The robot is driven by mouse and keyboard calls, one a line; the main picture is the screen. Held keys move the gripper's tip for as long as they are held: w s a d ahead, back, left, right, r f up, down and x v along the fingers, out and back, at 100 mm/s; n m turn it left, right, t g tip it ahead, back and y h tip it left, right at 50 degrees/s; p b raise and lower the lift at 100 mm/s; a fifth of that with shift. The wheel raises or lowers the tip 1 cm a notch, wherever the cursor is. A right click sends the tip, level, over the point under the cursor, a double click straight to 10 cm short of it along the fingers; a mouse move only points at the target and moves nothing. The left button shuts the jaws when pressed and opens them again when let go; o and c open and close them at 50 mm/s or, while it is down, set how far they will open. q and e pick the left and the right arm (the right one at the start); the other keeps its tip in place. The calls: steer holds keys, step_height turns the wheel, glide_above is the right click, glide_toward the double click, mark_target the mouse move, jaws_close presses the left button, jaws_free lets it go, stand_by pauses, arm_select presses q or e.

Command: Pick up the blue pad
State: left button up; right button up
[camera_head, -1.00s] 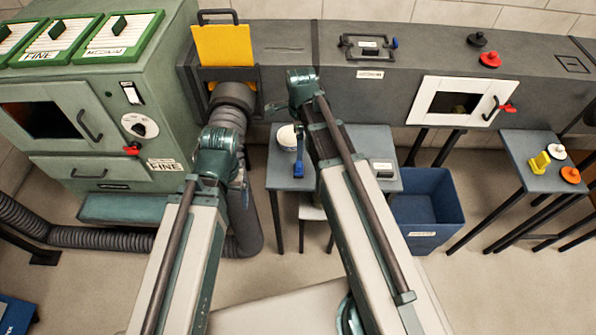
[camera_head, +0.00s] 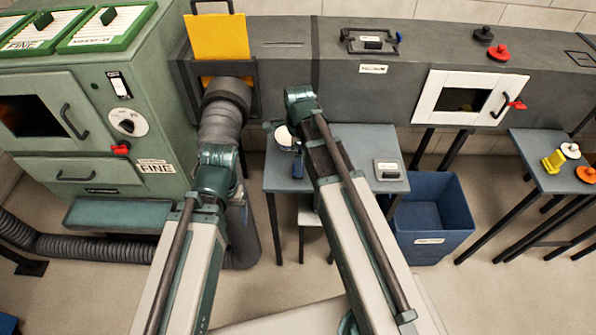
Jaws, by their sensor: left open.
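A small blue object (camera_head: 298,164) shows at the left part of the grey table, just below a white round bowl-like item (camera_head: 284,138). It may be the blue pad; my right arm partly covers it, so its full shape is unclear. My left gripper (camera_head: 240,196) is open, seen small beyond the end of my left arm, in front of the grey duct hose and apart from the blue object. My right gripper (camera_head: 273,126) is near the white item, mostly hidden by its wrist, and its jaws are not clear.
The grey table (camera_head: 350,140) also holds a grey-white labelled block (camera_head: 388,169). A blue bin (camera_head: 432,220) stands at its right. A green cabinet (camera_head: 90,110) is at left, a grey duct (camera_head: 350,70) behind. A side table (camera_head: 545,178) at right holds yellow, white and orange pieces.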

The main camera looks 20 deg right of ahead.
step_height(320, 180, down, 4)
steer(key=b, duration=0.3)
steer(key=shift+a, duration=0.15)
steer(key=shift+r, duration=0.15)
steer(key=c, duration=1.4)
